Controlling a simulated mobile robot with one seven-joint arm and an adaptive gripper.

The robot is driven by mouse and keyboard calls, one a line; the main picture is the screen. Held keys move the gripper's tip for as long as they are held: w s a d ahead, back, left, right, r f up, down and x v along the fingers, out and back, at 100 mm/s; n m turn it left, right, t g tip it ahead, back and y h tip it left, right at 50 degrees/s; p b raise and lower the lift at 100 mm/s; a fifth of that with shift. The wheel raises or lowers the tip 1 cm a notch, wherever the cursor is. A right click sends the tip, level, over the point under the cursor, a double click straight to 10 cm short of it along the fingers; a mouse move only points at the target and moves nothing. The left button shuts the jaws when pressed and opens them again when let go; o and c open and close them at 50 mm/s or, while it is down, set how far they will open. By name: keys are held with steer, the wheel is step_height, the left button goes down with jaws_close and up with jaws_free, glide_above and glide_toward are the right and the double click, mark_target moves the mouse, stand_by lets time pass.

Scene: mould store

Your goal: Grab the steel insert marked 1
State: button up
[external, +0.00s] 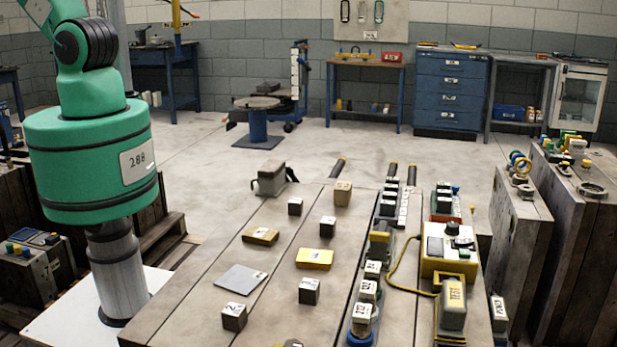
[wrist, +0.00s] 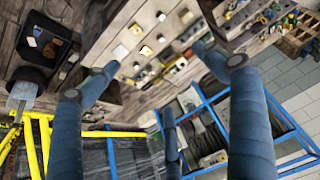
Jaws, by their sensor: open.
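Several small dark steel blocks with white labelled tops stand apart on the wooden bench (external: 190,322) in the external view. One is at the front left (external: 234,316), one right of it (external: 309,291), one farther back (external: 328,226) and one behind that (external: 295,206). The front left label looks like a 2; I cannot read a clear 1 on any of them. My gripper (wrist: 155,60) shows only in the wrist view, its blue fingers wide apart and empty. The bench top (wrist: 122,28) with small blocks lies beyond the fingertips, well away from them.
Two yellow plates (external: 314,259) and a grey plate (external: 241,279) lie among the blocks. A tan block (external: 343,193) stands behind. Rows of labelled blocks and a yellow test box (external: 448,262) with a cable fill the bench's right side. Open floor (external: 200,150) lies behind the bench.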

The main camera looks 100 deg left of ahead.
steer(key=c, duration=0.7)
steer(key=shift+w, duration=0.1)
steer(key=w+a+f+g, duration=0.2)
steer(key=w+f+g, duration=0.1)
steer(key=w+f, duration=1.3)
steer(key=w+a+f+g, duration=0.1)
steer(key=w+f, duration=0.3)
steer(key=f, duration=0.7)
steer(key=w+a+f+g+p, duration=0.1)
steer(key=w+f, duration=0.4)
steer(key=f, duration=0.7)
steer(key=shift+g, duration=0.3)
